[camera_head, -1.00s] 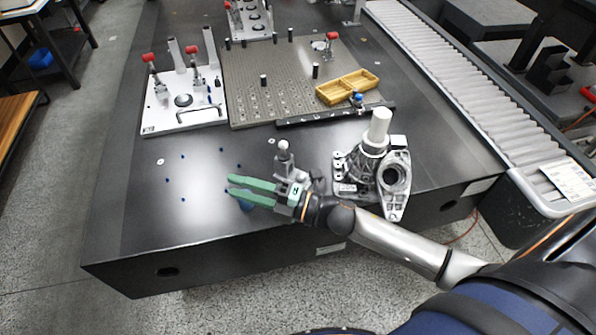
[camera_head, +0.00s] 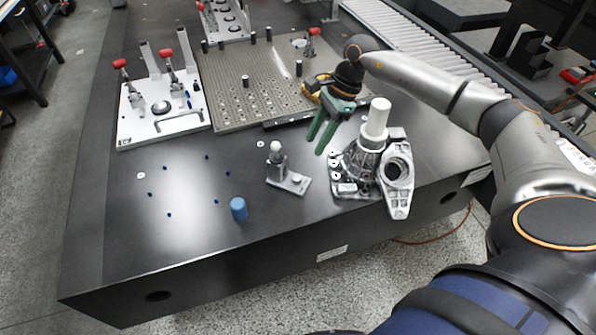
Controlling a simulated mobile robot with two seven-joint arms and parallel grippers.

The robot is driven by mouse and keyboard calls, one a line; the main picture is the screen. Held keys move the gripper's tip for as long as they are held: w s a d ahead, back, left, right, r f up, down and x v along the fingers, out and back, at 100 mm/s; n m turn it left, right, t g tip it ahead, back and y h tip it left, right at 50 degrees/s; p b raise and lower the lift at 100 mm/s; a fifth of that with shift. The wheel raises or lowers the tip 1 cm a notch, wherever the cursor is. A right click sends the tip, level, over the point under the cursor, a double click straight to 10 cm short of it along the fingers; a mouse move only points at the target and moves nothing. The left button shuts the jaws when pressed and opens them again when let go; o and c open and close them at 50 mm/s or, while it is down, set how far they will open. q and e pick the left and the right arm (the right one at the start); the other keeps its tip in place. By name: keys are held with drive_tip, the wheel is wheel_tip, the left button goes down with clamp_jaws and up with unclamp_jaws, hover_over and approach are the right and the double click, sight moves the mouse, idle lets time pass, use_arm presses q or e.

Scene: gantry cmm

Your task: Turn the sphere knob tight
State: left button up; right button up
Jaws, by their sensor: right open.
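A small grey stand (camera_head: 289,182) with a pale sphere (camera_head: 276,146) on top of its short post stands upright on the dark table, left of the large metal casting. I take this sphere as the sphere knob; how tight it sits cannot be seen. My right gripper (camera_head: 316,146), with green fingers, is open with nothing visible between them. It is above the table behind and right of the sphere, near the casting's white cylinder, pointing down and to the left. It is apart from the sphere. My left gripper is not in view.
The metal casting (camera_head: 398,180) with an upright white cylinder (camera_head: 376,120) stands right of the sphere. A blue cylinder (camera_head: 238,209) stands near the front edge. A perforated plate (camera_head: 225,75) and a white clamp fixture (camera_head: 135,128) lie behind. The table's front left is mostly clear.

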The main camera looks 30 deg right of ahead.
sight(297, 177)
drive_tip(key=x, duration=1.1)
drive_tip(key=shift+a+f, duration=0.1)
clamp_jaws()
